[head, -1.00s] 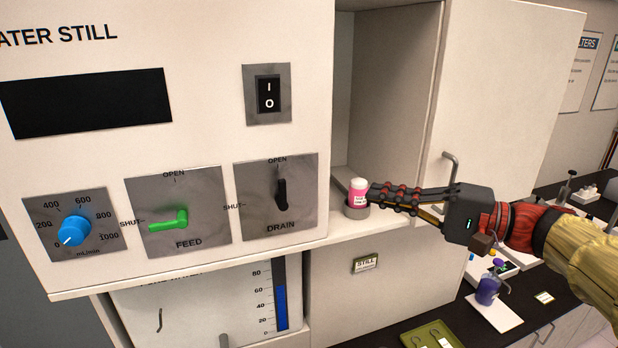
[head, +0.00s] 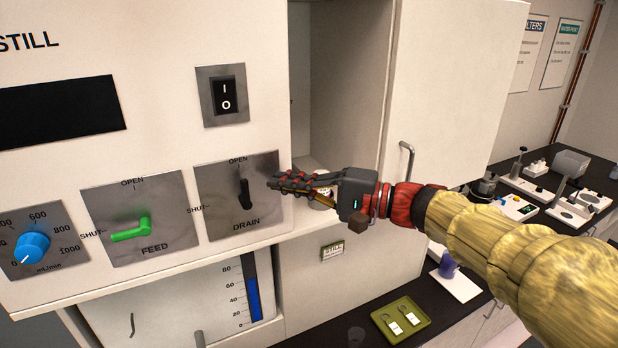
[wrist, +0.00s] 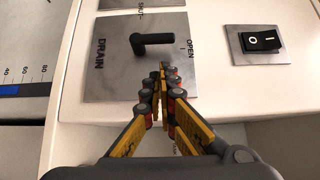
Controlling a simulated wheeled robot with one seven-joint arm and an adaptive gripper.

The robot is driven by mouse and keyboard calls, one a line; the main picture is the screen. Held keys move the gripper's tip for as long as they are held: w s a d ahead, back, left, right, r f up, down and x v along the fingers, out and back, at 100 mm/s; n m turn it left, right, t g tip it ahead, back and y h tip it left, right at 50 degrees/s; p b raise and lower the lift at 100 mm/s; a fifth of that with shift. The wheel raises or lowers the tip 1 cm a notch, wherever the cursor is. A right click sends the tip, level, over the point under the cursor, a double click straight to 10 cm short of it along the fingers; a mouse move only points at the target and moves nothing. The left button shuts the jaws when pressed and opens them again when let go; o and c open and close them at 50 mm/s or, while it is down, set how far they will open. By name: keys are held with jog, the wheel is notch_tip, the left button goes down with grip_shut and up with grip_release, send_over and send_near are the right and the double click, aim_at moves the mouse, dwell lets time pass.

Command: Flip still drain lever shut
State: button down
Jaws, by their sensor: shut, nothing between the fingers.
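The black drain lever (head: 244,190) points up toward OPEN on its metal plate (head: 215,217); SHUT is marked on the plate's left. In the wrist view the lever (wrist: 150,42) lies just beyond my fingertips, with its arm toward OPEN. My gripper (head: 273,183) is shut and empty, at the right side of the drain plate. Its fingertips look close to the lever, but I cannot tell any contact. In the wrist view my gripper (wrist: 165,72) has its fingers together near the plate's edge.
The green feed lever (head: 132,230) points left to SHUT. A blue knob (head: 32,247) is farther left. The power switch (head: 224,95) is above the drain plate. An open recess (head: 340,90) lies behind my gripper. A green tray (head: 400,320) sits on the counter below.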

aim_at(244, 192)
jog(key=shift+s+a+p, duration=0.3)
jog(key=shift+s+a, duration=0.5)
jog(key=shift+a, duration=0.3)
